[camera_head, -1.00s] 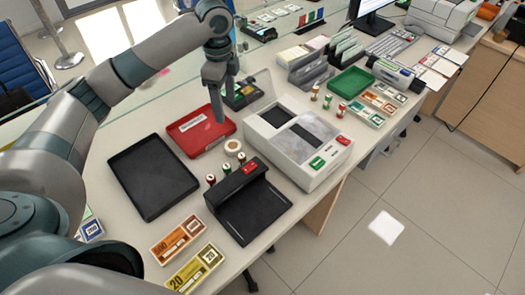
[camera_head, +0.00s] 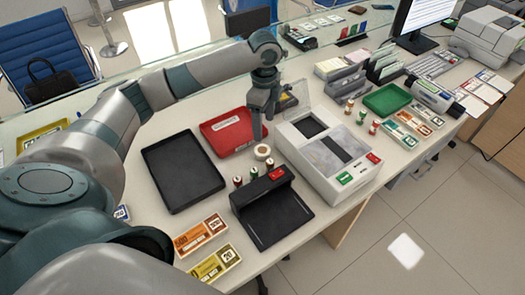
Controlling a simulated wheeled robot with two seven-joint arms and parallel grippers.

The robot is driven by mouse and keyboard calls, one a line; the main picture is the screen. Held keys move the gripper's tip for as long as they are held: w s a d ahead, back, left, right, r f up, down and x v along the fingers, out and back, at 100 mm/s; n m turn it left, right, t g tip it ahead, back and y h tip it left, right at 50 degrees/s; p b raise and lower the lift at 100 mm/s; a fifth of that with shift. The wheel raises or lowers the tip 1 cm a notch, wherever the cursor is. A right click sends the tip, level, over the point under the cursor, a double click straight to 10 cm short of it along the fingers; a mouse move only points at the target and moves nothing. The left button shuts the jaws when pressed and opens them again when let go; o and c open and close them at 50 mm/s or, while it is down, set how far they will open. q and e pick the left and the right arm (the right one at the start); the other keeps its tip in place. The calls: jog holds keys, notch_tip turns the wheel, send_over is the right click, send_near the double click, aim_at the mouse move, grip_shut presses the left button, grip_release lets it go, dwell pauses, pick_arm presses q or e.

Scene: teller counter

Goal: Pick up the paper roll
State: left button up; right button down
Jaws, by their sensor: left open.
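The paper roll (camera_head: 262,151) is a small cream-white ring with a brown core, lying on the counter. It sits between the red tray and the black device, just behind several small coin rolls. My left gripper (camera_head: 259,136) points down just behind and above the roll, by the right edge of the red tray. Its jaws are open with nothing seen between them, though the fingers overlap from this angle. I cannot tell how high the fingertips are above the counter. My right gripper is not in view.
The red tray (camera_head: 212,138) and a black tray (camera_head: 184,180) lie to the left. Small coin rolls (camera_head: 238,182) and a black device (camera_head: 273,222) stand in front. A white counting machine (camera_head: 350,165) stands close on the right. A glass screen runs along the back.

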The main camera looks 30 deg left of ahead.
pick_arm(q)
jog(key=p, duration=0.1)
send_over(262, 150)
jog(key=f, duration=0.5)
jog(key=shift+w+d+f, duration=0.1)
jog(key=shift+d+f, duration=0.05)
jog(key=shift+d, duration=0.1)
jog(key=shift+f, duration=0.35)
jog(key=shift+a+f+p, duration=0.1)
jog(key=shift+f+p, duration=0.45)
jog(key=shift+f, duration=0.1)
notch_tip(262, 150, down, 3)
jog(key=shift+a+f+p, duration=0.1)
jog(key=shift+p, duration=0.45)
jog(key=shift+f, duration=0.35)
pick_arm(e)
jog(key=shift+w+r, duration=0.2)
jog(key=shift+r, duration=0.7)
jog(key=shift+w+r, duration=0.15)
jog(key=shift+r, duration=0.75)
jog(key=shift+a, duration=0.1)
pick_arm(q)
jog(key=c, duration=1)
jog(key=shift+c, duration=0.7)
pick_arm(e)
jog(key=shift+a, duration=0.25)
